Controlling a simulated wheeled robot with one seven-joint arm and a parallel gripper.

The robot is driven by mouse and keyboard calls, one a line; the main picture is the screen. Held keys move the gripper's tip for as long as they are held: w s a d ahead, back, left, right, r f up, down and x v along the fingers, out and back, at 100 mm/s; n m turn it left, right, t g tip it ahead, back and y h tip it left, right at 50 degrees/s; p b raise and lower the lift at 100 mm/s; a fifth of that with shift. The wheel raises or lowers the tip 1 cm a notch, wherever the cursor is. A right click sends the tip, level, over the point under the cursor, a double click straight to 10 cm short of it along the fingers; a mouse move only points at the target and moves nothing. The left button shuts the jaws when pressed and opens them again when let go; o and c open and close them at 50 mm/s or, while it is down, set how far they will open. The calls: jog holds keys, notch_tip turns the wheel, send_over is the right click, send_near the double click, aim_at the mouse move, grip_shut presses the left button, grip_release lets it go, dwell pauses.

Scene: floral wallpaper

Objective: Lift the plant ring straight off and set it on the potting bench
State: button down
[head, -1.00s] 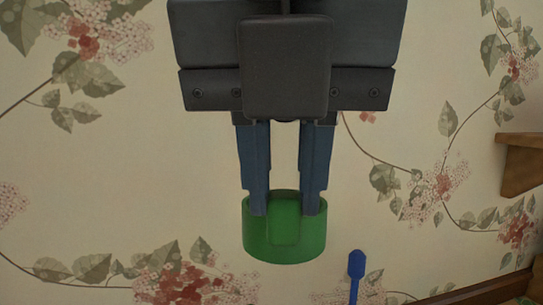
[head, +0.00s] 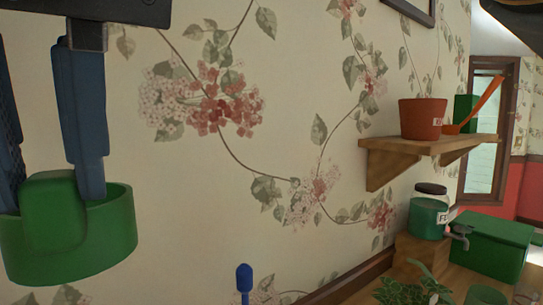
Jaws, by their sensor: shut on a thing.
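The plant ring (head: 75,250), a green open band with a raised block on its near side, hangs in the air at the left of the head view. My gripper (head: 50,192) has its blue fingers down at the ring and is shut on it. The ring's inside is partly hidden by the fingers. A wooden surface (head: 462,277), which looks like the potting bench, shows at the lower right, well apart from the ring.
A blue rounded post top (head: 245,278) stands at the bottom middle. A wall shelf (head: 430,145) carries a terracotta pot (head: 422,118). A green dispenser jar (head: 429,214), a green box (head: 490,246) and leafy plants (head: 412,290) are at the lower right.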

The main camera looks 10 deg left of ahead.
notch_tip(320, 180, up, 19)
jog(key=p, duration=0.7)
jog(key=shift+r, duration=0.2)
dwell(1.2)
dwell(0.3)
